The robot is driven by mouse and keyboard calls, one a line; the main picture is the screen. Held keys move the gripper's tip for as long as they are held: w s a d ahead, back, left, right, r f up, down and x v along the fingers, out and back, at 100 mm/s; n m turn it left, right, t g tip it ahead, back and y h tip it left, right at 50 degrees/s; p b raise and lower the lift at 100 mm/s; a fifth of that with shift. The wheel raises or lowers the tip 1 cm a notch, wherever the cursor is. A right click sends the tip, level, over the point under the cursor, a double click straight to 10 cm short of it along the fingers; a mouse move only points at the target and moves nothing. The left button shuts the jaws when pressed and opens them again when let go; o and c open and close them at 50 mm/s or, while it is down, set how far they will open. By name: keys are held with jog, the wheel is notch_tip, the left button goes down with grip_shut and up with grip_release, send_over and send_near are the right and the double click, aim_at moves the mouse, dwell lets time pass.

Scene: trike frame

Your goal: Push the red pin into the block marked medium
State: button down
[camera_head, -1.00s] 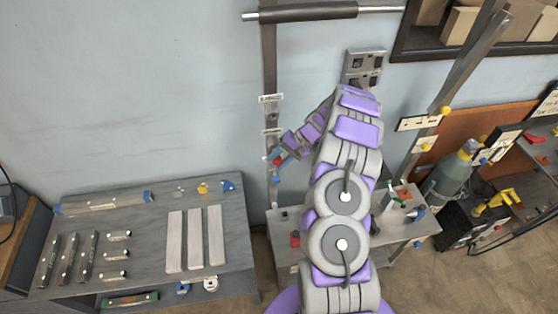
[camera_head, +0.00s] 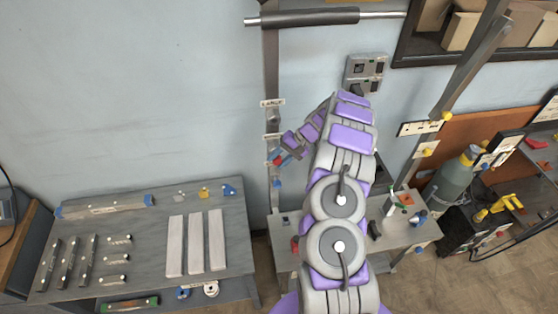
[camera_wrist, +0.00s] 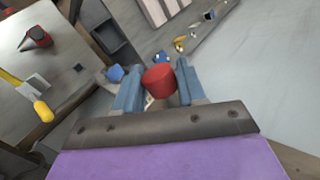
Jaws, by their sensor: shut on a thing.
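My gripper (camera_wrist: 158,84) shows in the wrist view with its two blue fingers on either side of the red pin (camera_wrist: 159,79). It is shut on the pin, whose round red end faces the camera. In the head view my gripper (camera_head: 281,160) is beside the grey upright post (camera_head: 271,75), at the left of my arm. A small bit of red shows at its fingertips there. Small white labels (camera_head: 272,103) are on the post, too small to read, so I cannot tell which block is marked medium. The pin's far end is hidden.
A grey table (camera_head: 140,240) with white slats (camera_head: 196,243) and metal parts stands at the left. A smaller table (camera_head: 400,234) with small parts is partly behind my arm. A slanted grey bar (camera_head: 470,68) stands at the right. The wall at left is clear.

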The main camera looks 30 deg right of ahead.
jog(key=shift+w+d, duration=0.1)
jog(key=shift+w, duration=0.2)
jog(key=c, duration=0.6)
grip_release()
jog(key=shift+o, duration=0.2)
jog(key=v, duration=1.7)
jog(key=shift+r, duration=0.15)
jog(key=shift+w+d, duration=0.1)
jog(key=shift+d, duration=0.05)
